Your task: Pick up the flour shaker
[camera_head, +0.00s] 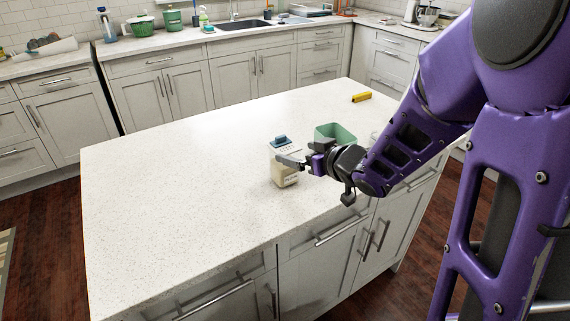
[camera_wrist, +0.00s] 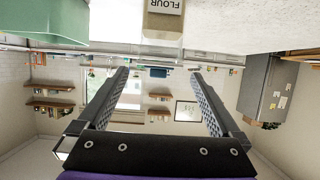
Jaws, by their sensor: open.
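The flour shaker (camera_head: 285,180) stands upright on the white island top, a pale clear-sided box with a blue lid. In the wrist view the flour shaker (camera_wrist: 163,28) is upside down at the top edge, its FLOUR label showing and part of it cut off. My gripper (camera_head: 297,155) is beside the shaker, and one finger overlaps its front in the head view. I cannot tell whether a finger touches the shaker.
A green container (camera_head: 335,133) stands just behind my gripper; green also fills the wrist view's top left corner (camera_wrist: 40,20). A yellow object (camera_head: 361,97) lies near the island's far right edge. The left part of the island top (camera_head: 160,190) is clear.

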